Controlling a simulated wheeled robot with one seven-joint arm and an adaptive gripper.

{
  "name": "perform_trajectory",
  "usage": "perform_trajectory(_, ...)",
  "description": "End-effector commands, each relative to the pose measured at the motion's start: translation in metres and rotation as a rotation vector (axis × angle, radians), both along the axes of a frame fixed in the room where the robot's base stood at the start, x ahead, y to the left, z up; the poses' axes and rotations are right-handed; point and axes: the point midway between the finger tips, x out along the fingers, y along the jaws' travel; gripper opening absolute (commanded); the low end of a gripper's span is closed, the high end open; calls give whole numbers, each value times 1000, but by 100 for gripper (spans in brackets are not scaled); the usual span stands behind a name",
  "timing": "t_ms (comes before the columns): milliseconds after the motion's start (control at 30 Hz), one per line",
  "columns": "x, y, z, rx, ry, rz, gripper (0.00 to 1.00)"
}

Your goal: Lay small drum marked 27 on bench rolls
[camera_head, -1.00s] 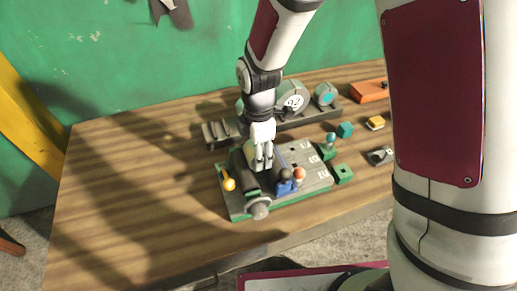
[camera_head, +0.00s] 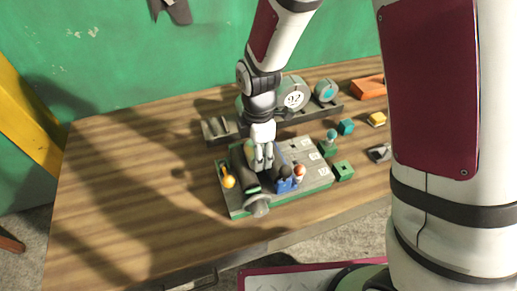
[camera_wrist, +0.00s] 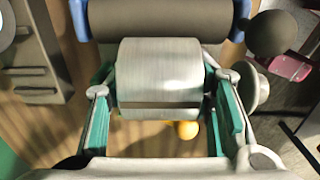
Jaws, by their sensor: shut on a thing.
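My gripper (camera_head: 262,160) points down over the green-based bench fixture (camera_head: 310,160). In the wrist view my gripper (camera_wrist: 165,108) has its fingers on both ends of a small silvery drum (camera_wrist: 160,75). Its ends face the fingers, so no number shows. A dark bench roll (camera_wrist: 165,22) with blue end parts lies alongside the drum, at the top of the wrist view. A dark roll (camera_head: 243,168) also shows left of my gripper in the head view. I cannot tell whether the drum touches the rolls.
Behind the fixture a rack (camera_head: 313,114) holds a larger numbered drum (camera_head: 293,98) and a teal-faced drum (camera_head: 326,91). An orange knob (camera_head: 228,182), a blue lever (camera_head: 285,184) and a grey end wheel (camera_head: 258,206) surround the fixture. The wooden bench's left side (camera_head: 120,190) is clear.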

Motion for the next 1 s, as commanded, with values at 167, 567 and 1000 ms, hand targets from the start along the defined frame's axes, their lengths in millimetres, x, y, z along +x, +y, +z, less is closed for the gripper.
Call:
perform_trajectory(167, 0, 0, -3, 0, 1, 0, 16)
perform_trajectory(567, 0, 0, -3, 0, 0, 0, 71)
perform_trajectory(1000, 1, 0, 6, 2, -3, -1, 71)
